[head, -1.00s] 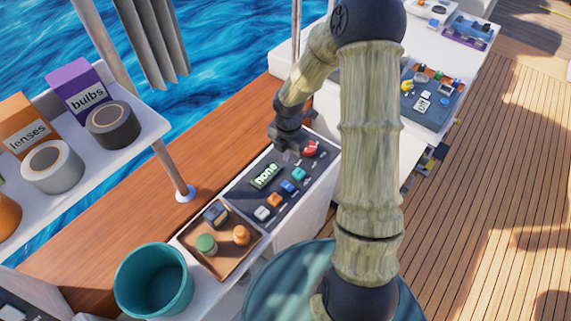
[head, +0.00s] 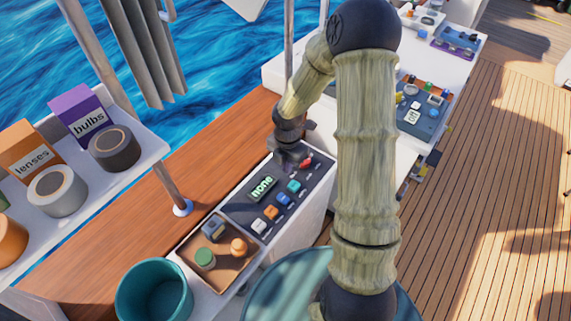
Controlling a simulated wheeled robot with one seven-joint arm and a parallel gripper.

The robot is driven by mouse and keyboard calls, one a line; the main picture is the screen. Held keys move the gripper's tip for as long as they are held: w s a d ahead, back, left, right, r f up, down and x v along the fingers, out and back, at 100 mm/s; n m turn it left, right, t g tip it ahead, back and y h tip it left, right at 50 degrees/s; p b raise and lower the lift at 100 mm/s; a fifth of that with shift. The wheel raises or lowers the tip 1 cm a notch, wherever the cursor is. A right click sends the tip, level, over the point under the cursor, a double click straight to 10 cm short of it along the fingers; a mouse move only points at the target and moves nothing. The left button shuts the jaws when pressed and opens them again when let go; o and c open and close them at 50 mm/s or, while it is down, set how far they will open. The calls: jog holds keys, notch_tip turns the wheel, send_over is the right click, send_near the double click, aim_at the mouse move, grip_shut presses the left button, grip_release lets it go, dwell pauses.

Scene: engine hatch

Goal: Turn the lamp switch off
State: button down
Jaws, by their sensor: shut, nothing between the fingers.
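A dark control panel (head: 240,208) sits on the white counter in the head view. My gripper (head: 291,157) is shut and empty over the far end of the panel, just left of the red control. I cannot tell whether it touches anything; its fingertips are small and dark against the panel.
A tray (head: 183,247) with small parts and a teal bucket (head: 154,292) stand nearer. A shelf at left holds a bulbs box (head: 84,112), a lenses box (head: 30,152) and round tins. A metal post (head: 172,186) rises beside the panel. Another panel (head: 424,112) lies beyond my arm.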

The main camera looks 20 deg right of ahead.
notch_tip(320, 180, up, 12)
jog(key=s+d+p, duration=0.1)
jog(key=s, duration=0.1)
jog(key=shift+d+f, duration=0.2)
dwell(0.4)
jog(key=s+a+r+m+t, duration=0.1)
jog(key=s+m, duration=0.4)
jog(key=m, duration=0.7)
jog(key=s+a+r+m+t, duration=0.1)
jog(key=s+r+m, duration=0.3)
jog(key=m, duration=0.9)
jog(key=shift+s+a+r, duration=0.25)
jog(key=shift+s+a, duration=0.05)
jog(key=shift+s, duration=0.95)
jog(key=c, duration=1.3)
grip_release()
jog(key=shift+w, duration=0.1)
jog(key=shift+c, duration=0.5)
